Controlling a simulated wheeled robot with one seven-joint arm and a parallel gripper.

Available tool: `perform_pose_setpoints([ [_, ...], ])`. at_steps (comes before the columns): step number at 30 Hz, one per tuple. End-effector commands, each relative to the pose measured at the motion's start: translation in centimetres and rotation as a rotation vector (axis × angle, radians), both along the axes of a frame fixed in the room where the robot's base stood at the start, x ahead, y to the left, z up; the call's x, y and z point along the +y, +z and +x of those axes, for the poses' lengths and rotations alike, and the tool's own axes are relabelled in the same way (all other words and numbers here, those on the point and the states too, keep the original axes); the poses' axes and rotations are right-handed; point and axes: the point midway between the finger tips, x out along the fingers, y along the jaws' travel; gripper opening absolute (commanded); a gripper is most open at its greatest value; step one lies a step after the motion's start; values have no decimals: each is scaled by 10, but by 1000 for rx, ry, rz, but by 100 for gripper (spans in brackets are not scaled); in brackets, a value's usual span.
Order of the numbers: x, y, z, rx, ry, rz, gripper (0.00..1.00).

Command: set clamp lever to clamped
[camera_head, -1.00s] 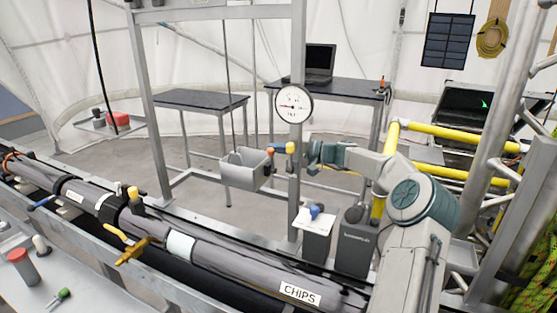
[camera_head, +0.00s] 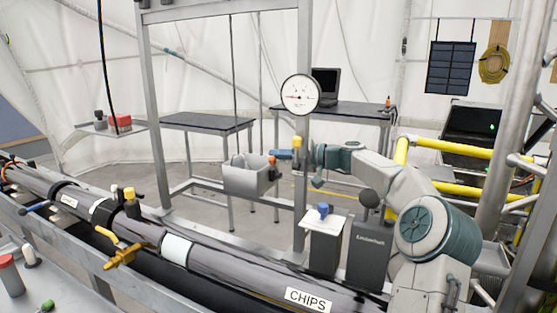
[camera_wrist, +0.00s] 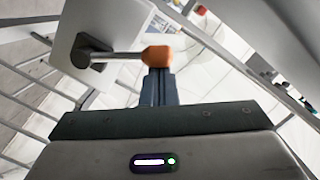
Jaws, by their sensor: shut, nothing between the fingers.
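The lever I take for the clamp lever has an orange knob (camera_wrist: 157,56), a metal rod and a dark round pivot (camera_wrist: 90,50) on a pale grey plate (camera_wrist: 75,22). In the wrist view the rod runs roughly sideways from pivot to knob. My gripper (camera_wrist: 158,74) is shut and empty, its tips right at the knob's underside; touching or just apart I cannot tell. In the head view my gripper (camera_head: 284,154) reaches left past the upright post, beside a small orange knob (camera_head: 272,160) near a grey box. Which setting the lever is in I cannot tell.
The grey upright post (camera_head: 302,205) with a round dial (camera_head: 300,95) stands close to my wrist. A grey box (camera_head: 247,178) hangs to its left. The long tube marked CHIPS (camera_head: 235,270) crosses the foreground. Yellow rails (camera_head: 455,142) flank my arm at right.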

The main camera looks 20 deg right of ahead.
Motion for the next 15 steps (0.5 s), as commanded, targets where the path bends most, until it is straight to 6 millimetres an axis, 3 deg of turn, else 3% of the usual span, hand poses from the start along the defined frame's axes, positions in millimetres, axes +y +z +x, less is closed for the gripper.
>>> perform_pose_setpoints([
  [15,-4,0,-2,-1,-1,-1,0],
])
